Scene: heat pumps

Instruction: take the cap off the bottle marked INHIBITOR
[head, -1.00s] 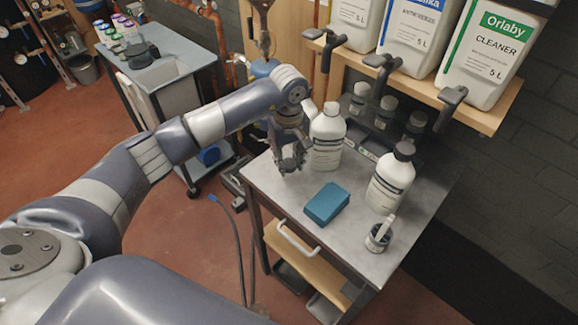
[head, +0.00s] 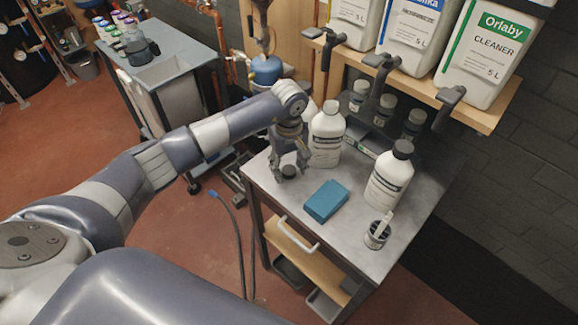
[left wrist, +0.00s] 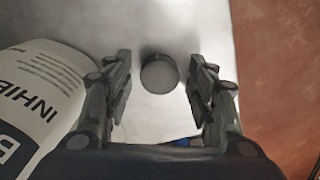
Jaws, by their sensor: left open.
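The white bottle marked INHIBITOR (head: 327,143) stands upright near the back left of the grey table. Its top shows pale, with no dark cap on it. Part of its label, "INHIB", shows at the left of the left wrist view (left wrist: 42,97). A dark round cap (head: 289,172) rests on the tabletop left of the bottle. It shows as a grey disc in the left wrist view (left wrist: 159,75), between the fingers with a gap on each side. My left gripper (head: 290,166) is open, pointing down over the cap. My right gripper is not in view.
A blue block (head: 325,201) lies right of the cap. A second white bottle, dark-capped (head: 390,176), and a small pot (head: 377,234) stand to the right. Several small jars (head: 384,110) stand behind, under a shelf with large jugs (head: 480,55). The table's front left is clear.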

